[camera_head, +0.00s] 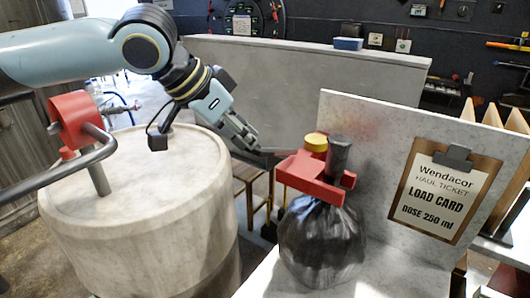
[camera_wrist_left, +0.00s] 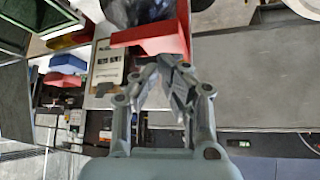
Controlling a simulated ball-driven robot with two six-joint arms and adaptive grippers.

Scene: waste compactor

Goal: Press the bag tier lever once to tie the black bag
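The black bag (camera_head: 322,245) stands on a pale counter with its neck gathered under the red bag tier (camera_head: 308,180). A dark upright cylinder (camera_head: 339,155) rises behind the red part. I cannot tell which piece is the lever. My left gripper (camera_head: 268,156) is just left of the red tier, its fingers close together and empty. In the left wrist view the fingertips (camera_wrist_left: 163,68) point at the red part (camera_wrist_left: 150,38), with the black bag (camera_wrist_left: 140,10) beyond. I cannot tell whether they touch it. My right gripper is not in view.
A large pale drum (camera_head: 140,215) with a red-ended pipe (camera_head: 75,120) stands at the left. A yellow-capped container (camera_head: 316,142) is behind the tier. A load card clipboard (camera_head: 443,190) hangs on the upright panel at the right. A low grey wall (camera_head: 300,75) runs behind.

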